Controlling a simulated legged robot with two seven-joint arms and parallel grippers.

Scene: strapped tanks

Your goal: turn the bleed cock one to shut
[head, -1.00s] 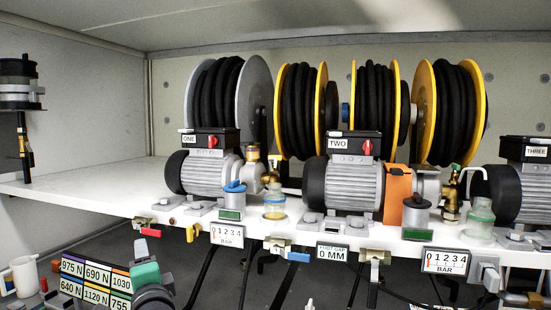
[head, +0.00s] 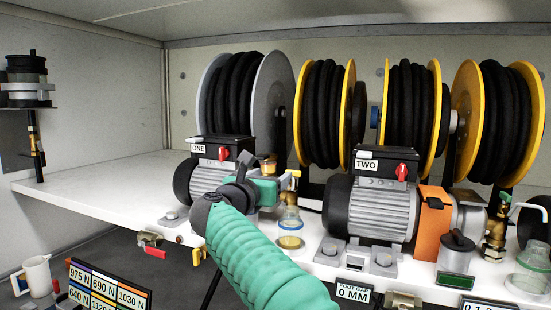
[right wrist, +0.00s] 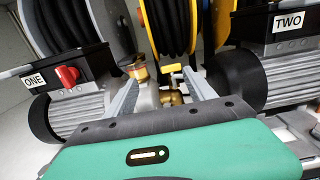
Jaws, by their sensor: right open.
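Pump one (head: 205,180) is a grey motor with a black box labelled ONE and a red switch. Beside it is a brass cock with a yellow handle (head: 290,173), which I take as bleed cock one. In the right wrist view its yellow handle (right wrist: 171,68) lies roughly level above the brass body (right wrist: 174,97). My right gripper (head: 270,185) reaches in front of pump one. In the right wrist view its open fingers (right wrist: 163,75) stand either side of the cock, apart from it, with nothing between them held. My left gripper is out of view.
Pump two (head: 370,205) stands to the right. A clear jar (head: 290,222) with yellow liquid is just right of my gripper. Hose reels (head: 325,105) stand behind. Small valves (head: 150,243) hang at the shelf front. The shelf's left part (head: 100,180) is clear.

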